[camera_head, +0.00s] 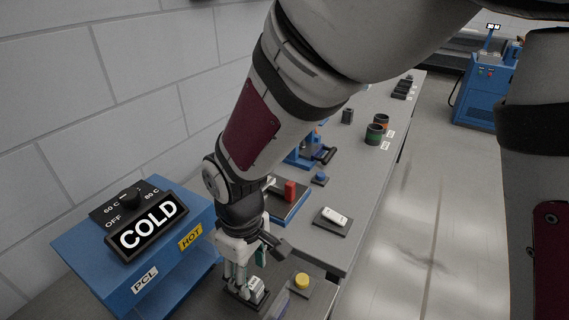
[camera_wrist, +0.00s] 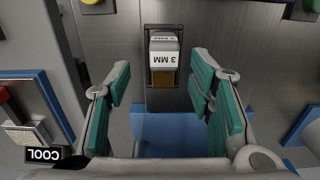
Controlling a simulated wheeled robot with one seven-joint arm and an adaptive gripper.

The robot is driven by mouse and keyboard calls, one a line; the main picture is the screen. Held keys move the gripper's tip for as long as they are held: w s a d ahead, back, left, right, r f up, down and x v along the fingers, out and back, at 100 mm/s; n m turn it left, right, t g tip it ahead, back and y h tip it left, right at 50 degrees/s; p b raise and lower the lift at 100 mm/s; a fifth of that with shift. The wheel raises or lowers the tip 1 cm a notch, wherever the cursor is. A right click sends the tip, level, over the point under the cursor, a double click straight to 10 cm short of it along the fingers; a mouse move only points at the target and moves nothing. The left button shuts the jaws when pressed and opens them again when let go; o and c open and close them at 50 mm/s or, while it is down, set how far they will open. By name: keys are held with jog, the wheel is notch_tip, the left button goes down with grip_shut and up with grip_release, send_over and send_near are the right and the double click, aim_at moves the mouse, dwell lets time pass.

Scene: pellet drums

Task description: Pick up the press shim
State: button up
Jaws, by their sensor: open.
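The press shim appears to be the block marked "3 MM" (camera_wrist: 163,60), with a white top and a brown lower part. It sits in a dark holder (camera_wrist: 151,98) on the metal surface. In the head view a white labelled block (camera_head: 257,286) shows beside my fingers, partly hidden by them. My gripper (camera_wrist: 160,72) is open. Its green-padded fingers stand left and right of the shim in the wrist view, with gaps on both sides. In the head view my gripper (camera_head: 238,276) points down near the bench front.
A blue box (camera_head: 150,284) with a COLD sign (camera_head: 148,226) stands close on the left. A yellow knob (camera_head: 301,281) is just right of the gripper. A red block (camera_head: 290,190), a white piece (camera_head: 334,216) and dark cups (camera_head: 375,134) stand farther back. The floor at right is clear.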

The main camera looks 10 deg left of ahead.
aim_at(248, 280)
jog(key=shift+s+a+f+p, duration=0.1)
jog(key=shift+a+f+p, duration=0.1)
jog(key=shift+f, duration=0.95)
jog(key=shift+s+a+f+p, duration=0.1)
jog(key=shift+f+p, duration=0.05)
jog(key=shift+f, duration=1)
jog(key=shift+w, duration=0.1)
grip_shut()
